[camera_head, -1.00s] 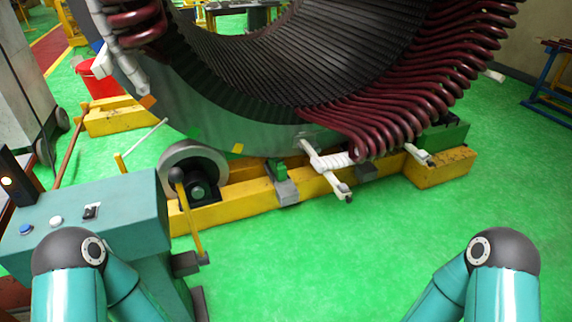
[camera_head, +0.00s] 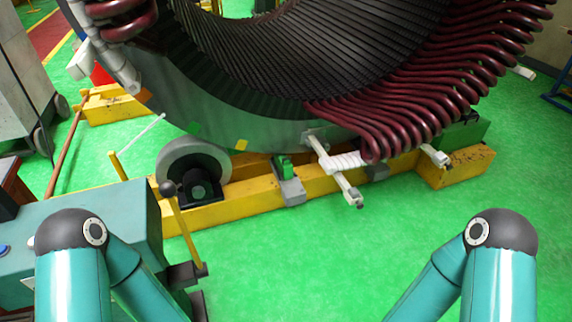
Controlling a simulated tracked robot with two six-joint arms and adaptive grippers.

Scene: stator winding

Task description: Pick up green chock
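A small green piece (camera_head: 286,168) stands on a grey metal foot at the front of the yellow beam, under the stator. A larger dark green block (camera_head: 466,134) sits farther right on the yellow base, partly behind the dark red coils. I cannot tell for sure which of these is the green chock. Both are well beyond my arms. My teal upper arms show at the lower left and lower right, but neither gripper is in view.
The big stator (camera_head: 225,115) with dark red coils (camera_head: 420,100) rests above a grey roller (camera_head: 192,165) and a yellow beam (camera_head: 240,204). A teal control console (camera_head: 95,212) with an upright lever (camera_head: 183,225) stands at the left. Green floor (camera_head: 320,255) is clear ahead.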

